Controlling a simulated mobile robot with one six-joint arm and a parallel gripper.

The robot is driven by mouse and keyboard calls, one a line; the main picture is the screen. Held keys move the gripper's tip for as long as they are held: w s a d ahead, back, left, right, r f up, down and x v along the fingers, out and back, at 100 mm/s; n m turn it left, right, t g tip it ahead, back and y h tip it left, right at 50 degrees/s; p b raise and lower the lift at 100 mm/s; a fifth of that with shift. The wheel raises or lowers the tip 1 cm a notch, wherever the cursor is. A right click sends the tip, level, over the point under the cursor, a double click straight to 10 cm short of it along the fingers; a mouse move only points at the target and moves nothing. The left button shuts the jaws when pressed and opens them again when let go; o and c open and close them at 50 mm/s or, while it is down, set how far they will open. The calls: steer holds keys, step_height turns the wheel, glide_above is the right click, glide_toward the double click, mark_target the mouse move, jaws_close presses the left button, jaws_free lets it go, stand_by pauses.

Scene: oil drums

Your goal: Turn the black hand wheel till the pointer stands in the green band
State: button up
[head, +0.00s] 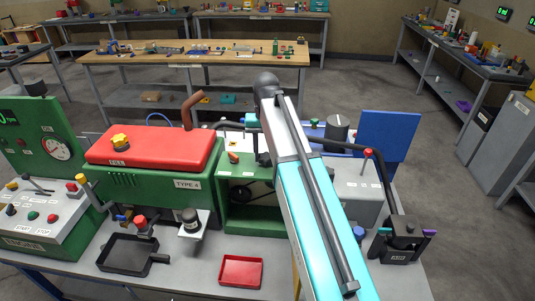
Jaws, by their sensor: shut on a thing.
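My arm reaches up and away from the bottom right, with its black joint over the green machine. The dark end part just left of the arm is my gripper (264,158), seen small and mostly covered by the arm. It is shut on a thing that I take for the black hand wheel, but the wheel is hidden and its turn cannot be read. A round gauge (55,148) with a white face and red marking sits on the green panel at the left. Its pointer and any green band are too small to read.
A red-topped green machine (155,147) stands left of my arm. A black tray (127,254), a red tray (240,271) and a black device (401,238) stand on the front bench. A blue panel (388,137) rises at the right. Open floor separates this bench from the wooden-topped one behind.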

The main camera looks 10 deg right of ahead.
mark_target(266, 156)
steer(key=shift+m, duration=2.3)
steer(key=o, duration=1.1)
steer(key=shift+c, duration=0.2)
steer(key=shift+r, duration=0.15)
step_height(266, 156, up, 5)
steer(key=p, duration=0.3)
steer(key=shift+r+p, duration=0.1)
steer(key=shift+p, duration=0.2)
steer(key=shift+r, duration=1)
